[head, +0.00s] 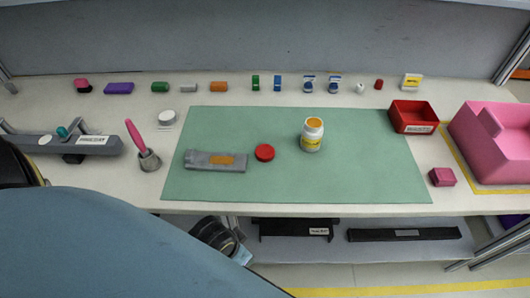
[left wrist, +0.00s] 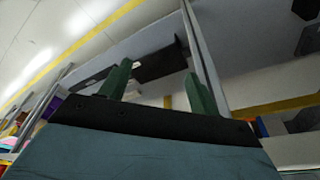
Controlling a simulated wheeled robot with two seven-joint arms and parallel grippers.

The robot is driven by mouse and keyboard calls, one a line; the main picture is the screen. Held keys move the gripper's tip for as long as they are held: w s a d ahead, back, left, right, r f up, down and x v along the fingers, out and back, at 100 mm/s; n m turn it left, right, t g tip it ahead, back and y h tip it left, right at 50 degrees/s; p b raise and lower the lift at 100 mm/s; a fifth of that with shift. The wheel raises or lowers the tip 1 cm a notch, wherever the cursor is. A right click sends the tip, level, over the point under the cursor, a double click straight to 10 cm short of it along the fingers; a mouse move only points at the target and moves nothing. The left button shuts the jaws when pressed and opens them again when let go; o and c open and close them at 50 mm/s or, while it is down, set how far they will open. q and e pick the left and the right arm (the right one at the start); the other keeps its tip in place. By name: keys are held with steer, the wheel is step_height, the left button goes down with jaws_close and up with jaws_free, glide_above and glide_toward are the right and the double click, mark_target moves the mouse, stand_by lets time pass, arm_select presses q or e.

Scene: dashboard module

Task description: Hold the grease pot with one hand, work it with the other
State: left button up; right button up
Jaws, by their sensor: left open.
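The grease pot (head: 311,143) is a white jar with a yellow label, standing upright and open on the green mat (head: 350,182); orange grease shows in its mouth. A red round lid (head: 264,152) lies on the mat to its left. A grey block (head: 205,166) with an orange smear lies further left. A pink-handled brush (head: 136,136) stands in a small grey cup (head: 150,161) left of the mat. My left gripper's two green fingers (left wrist: 158,72) are apart and empty in the left wrist view, away from the pot. My right gripper is not seen.
A grey bar-shaped part (head: 92,146) lies at left. Several small coloured items line the back. The mat's right part is clear. My blue-grey arm covers the lower left.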

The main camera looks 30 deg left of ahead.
arm_select(q)
step_height(320, 180, up, 10)
steer(key=t, duration=0.1)
steer(key=w+d+r+m+t, duration=0.2)
steer(key=w+r+m+t, duration=1.05)
steer(key=w+r, duration=0.8)
steer(key=w+d+r+m+t+h, duration=0.2)
steer(key=d+r+m+t+h, duration=0.2)
steer(key=d+r+m+h, duration=0.5)
steer(key=s+d+m+g+h, duration=0.1)
steer(key=d+m+g+h, duration=0.35)
steer(key=m, duration=0.65)
steer(key=s+d+m+g+h, duration=0.25)
steer(key=m+g+h, duration=0.3)
steer(key=m, duration=0.65)
steer(key=w+a+f+m+g+y, duration=0.1)
steer(key=a+f+m+g+y, duration=0.1)
steer(key=f+m+g+y, duration=0.4)
steer(key=w+a+f+m+g+y, duration=0.1)
steer(key=a+f+m+g+y, duration=0.2)
steer(key=f+m, duration=0.45)
steer(key=w+a+m+y, duration=0.1)
steer(key=a+y, duration=0.4)
steer(key=a, duration=0.5)
steer(key=w+a+f+m+y, duration=0.1)
steer(key=w+a+m+y, duration=0.1)
steer(key=a+y, duration=0.4)
steer(key=a, duration=0.3)
steer(key=shift+w+a, duration=0.25)
steer(key=shift+a, duration=0.15)
